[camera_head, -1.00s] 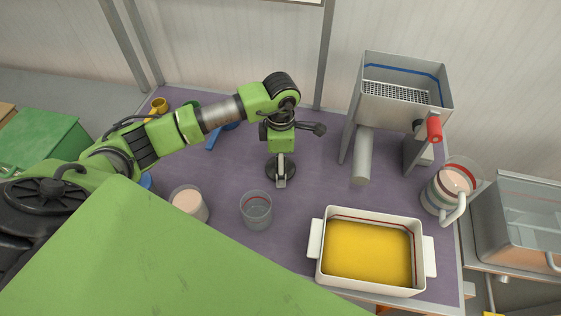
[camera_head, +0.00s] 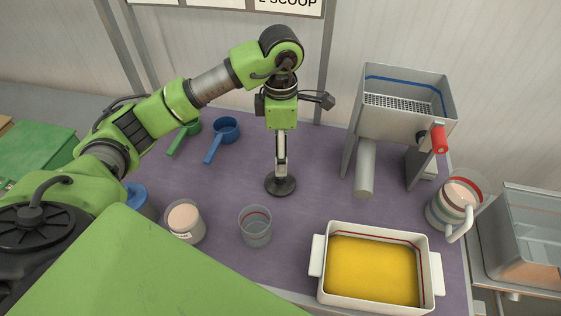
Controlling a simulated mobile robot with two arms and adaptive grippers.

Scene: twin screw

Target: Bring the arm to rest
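My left arm comes in from the left, and its gripper (camera_head: 281,172) points down over the middle of the purple table (camera_head: 325,200). A round black disc (camera_head: 282,187) shows at its lower end. I cannot tell whether the disc is touching the gripper, or whether the fingers are open or shut. An empty clear beaker (camera_head: 255,227) with a red line stands in front of the gripper, apart from it. My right gripper is not in view.
A metal hopper machine (camera_head: 405,110) with a red handle stands right of the gripper. A white tray (camera_head: 318,268) of yellow material, a jug (camera_head: 457,207), a jar of pale powder (camera_head: 185,223), a blue scoop (camera_head: 226,130) and a green scoop (camera_head: 186,134) are around.

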